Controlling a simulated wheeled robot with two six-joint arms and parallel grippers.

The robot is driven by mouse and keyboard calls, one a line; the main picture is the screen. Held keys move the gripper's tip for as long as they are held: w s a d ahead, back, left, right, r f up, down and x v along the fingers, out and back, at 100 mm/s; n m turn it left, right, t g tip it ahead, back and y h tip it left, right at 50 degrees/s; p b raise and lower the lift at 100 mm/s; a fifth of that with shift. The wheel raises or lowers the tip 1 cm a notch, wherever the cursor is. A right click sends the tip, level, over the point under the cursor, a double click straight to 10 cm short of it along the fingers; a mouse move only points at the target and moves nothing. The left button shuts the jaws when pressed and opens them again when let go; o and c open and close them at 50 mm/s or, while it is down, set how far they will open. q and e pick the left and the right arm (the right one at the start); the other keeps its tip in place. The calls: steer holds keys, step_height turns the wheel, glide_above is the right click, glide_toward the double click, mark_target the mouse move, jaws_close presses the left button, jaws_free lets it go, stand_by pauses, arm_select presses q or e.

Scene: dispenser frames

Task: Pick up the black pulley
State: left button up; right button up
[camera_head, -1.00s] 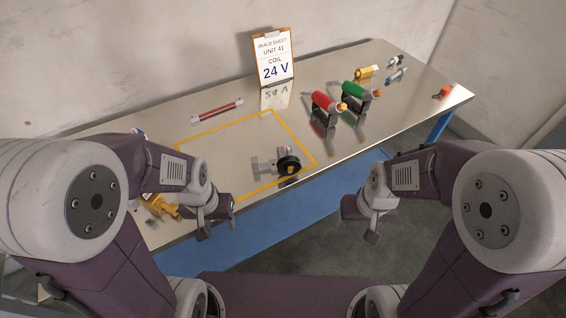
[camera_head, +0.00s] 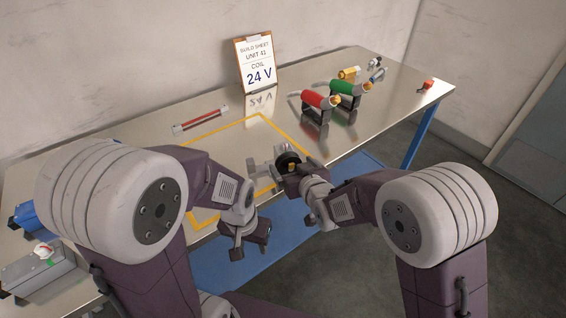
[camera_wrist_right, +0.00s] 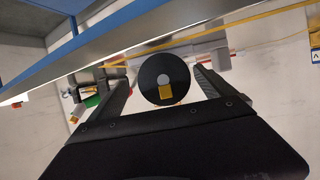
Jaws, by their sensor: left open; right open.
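The black pulley (camera_head: 287,158) is a round disc on a grey bracket-like part (camera_head: 253,167) at the table's front edge, by the yellow outline. My right gripper (camera_head: 300,174) is open right at the pulley and partly covers it in the head view. In the right wrist view the pulley (camera_wrist_right: 163,72) faces the camera, with a grey centre and a small gold block below it. It sits between the two spread fingers (camera_wrist_right: 163,88), with a gap on each side. My left gripper (camera_head: 250,243) is open and empty, lower down in front of the table edge.
Red (camera_head: 313,99) and green (camera_head: 345,88) cylinders on stands are behind to the right. A build sheet (camera_head: 256,66) reading coil 24 V stands at the back. A red-and-grey bar (camera_head: 201,120) lies at left. The outlined area (camera_head: 199,137) is largely clear.

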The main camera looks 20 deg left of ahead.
steer(key=x, duration=0.5)
steer(key=shift+w+a+r, duration=0.1)
steer(key=shift+a+r, duration=0.1)
steer(key=shift+a, duration=0.3)
steer(key=shift+d+r, duration=0.1)
steer(key=shift+c, duration=0.3)
jaws_close()
